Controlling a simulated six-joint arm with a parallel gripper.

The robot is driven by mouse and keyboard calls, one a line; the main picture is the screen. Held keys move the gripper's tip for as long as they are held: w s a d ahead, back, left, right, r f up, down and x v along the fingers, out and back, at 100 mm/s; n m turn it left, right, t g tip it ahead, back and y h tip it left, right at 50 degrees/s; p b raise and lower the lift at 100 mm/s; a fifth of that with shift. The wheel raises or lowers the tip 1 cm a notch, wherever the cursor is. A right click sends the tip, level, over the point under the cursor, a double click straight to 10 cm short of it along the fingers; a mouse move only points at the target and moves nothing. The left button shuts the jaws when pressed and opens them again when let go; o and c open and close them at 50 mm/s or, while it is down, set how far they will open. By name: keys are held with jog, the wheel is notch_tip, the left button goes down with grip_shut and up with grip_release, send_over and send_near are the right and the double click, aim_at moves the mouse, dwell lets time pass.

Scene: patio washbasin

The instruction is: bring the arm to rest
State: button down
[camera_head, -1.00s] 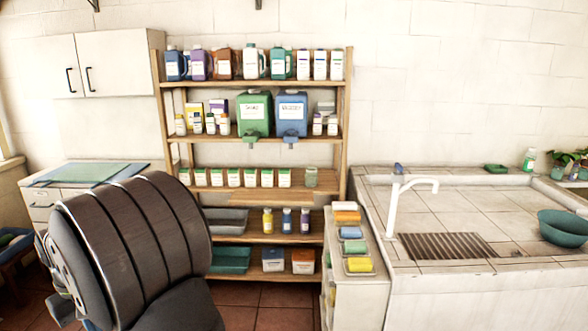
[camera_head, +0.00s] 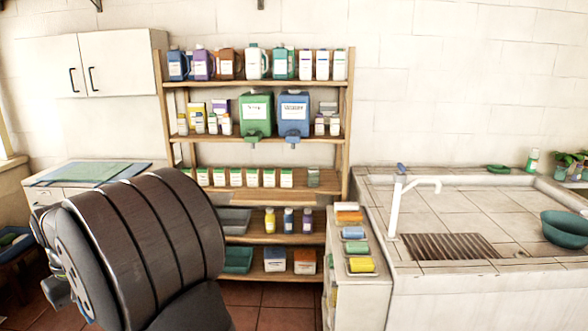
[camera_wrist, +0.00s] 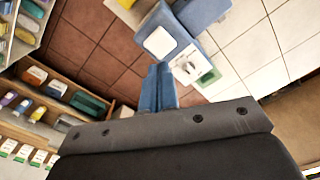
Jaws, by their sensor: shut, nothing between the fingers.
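My gripper (camera_wrist: 158,88) shows in the wrist view, with its blue fingers together and nothing between them. It hangs over the tiled floor (camera_wrist: 100,47), clear of the shelf. In the head view my dark, banded arm fills the lower left, in front of the shelf's lower left part. The gripper itself cannot be made out in the head view.
A wooden shelf (camera_head: 254,84) with bottles, boxes and two large dispensers stands against the wall. A low cabinet with a green mat (camera_head: 88,173) is at left. The washbasin counter (camera_head: 480,194) with a white tap (camera_head: 397,205) and green bowl (camera_head: 565,228) is at right.

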notch_tip(320, 180, down, 7)
jog(key=shift+r, duration=0.2)
dwell(1.2)
